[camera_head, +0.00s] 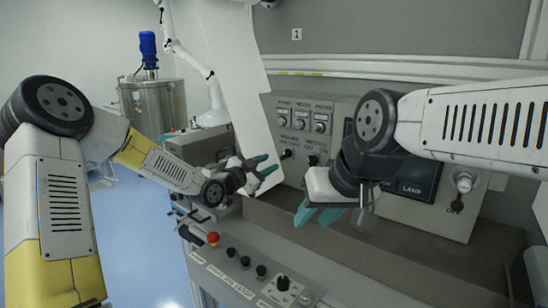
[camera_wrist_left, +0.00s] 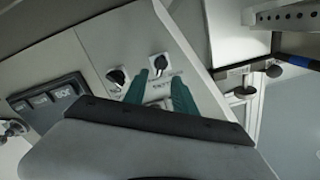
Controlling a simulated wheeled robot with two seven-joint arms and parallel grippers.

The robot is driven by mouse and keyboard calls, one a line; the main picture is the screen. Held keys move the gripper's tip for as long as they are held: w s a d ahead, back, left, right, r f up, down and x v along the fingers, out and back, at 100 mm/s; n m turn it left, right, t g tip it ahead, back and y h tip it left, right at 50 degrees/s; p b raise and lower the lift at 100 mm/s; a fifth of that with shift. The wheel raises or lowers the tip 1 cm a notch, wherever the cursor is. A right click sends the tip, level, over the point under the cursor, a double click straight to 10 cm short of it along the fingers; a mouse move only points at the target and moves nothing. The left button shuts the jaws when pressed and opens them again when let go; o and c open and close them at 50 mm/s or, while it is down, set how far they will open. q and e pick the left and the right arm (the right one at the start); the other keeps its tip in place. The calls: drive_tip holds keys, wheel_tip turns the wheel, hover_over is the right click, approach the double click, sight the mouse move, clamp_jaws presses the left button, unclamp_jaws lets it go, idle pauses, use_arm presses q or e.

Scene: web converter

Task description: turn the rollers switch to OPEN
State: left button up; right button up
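Two black rotary switches sit on the lower left of the grey control panel, a left one (camera_head: 286,154) and a right one (camera_head: 312,160). Their labels are too small to read surely, so I cannot tell which is the rollers switch or its setting. My left gripper (camera_head: 264,167) is open and empty, just left of the switches. In the left wrist view its teal fingers (camera_wrist_left: 160,78) are apart, with one black knob (camera_wrist_left: 159,63) beyond the gap and another (camera_wrist_left: 117,76) left of it. My right gripper (camera_head: 319,211) appears open and empty, below the panel's switches.
A lower console (camera_head: 235,262) carries a red emergency button (camera_head: 213,238) and several black knobs. A tall white slanted plate (camera_head: 228,75) stands behind my left gripper. A steel tank (camera_head: 152,105) stands at the back left.

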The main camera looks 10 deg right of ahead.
sight(283, 155)
use_arm(q)
drive_tip(key=x, duration=0.8)
drive_tip(key=shift+r, duration=0.25)
clamp_jaws()
